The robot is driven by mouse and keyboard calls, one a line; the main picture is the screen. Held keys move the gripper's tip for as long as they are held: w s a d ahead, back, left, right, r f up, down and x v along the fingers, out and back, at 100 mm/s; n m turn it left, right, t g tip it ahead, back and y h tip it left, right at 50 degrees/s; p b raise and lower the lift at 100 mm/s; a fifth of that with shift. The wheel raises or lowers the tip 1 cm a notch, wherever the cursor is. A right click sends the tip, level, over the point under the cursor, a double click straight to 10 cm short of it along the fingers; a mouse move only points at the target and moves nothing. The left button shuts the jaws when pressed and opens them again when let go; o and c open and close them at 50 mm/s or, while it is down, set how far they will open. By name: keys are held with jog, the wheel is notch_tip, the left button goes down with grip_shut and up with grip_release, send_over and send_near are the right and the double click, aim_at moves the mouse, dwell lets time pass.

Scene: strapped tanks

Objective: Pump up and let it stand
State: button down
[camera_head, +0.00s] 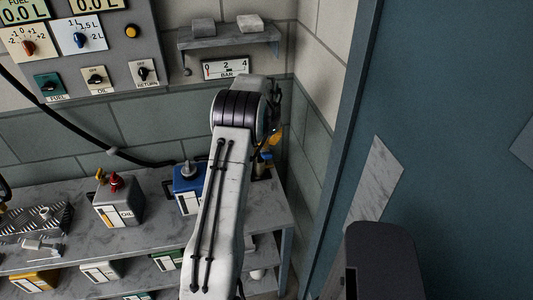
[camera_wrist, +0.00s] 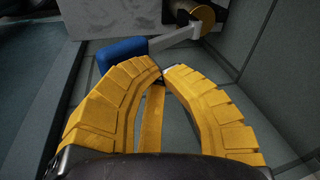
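The pressure gauge (camera_head: 226,69), marked 0, 2, 4 and BAR, hangs on the wall under a small shelf; its reading is too small to tell. In the wrist view a blue block (camera_wrist: 122,53) sits on the end of a grey lever (camera_wrist: 175,36), beside a brass-coloured round part (camera_wrist: 203,17). My gripper (camera_wrist: 161,70) has yellow fingers that come together at the tips, with nothing seen between them. The tips are just below the blue block; whether they touch it I cannot tell. In the head view my gripper (camera_head: 272,140) is mostly hidden behind my arm, at the bench's right end.
A blue tank (camera_head: 187,186) and a grey CAL tank (camera_head: 118,205) stand on the bench (camera_head: 150,235). A control panel (camera_head: 115,55) with dials and knobs is at upper left. A wall corner and a blue-green panel (camera_head: 440,130) close off the right. More tanks stand below.

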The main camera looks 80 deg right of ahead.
jog(key=s+a+f+b, duration=0.1)
jog(key=a+f+b, duration=0.2)
jog(key=f+b, duration=0.2)
jog(key=shift+s+a+f+b, duration=0.15)
jog(key=shift+f+b, duration=0.1)
jog(key=shift+b, duration=0.8)
dwell(6.1)
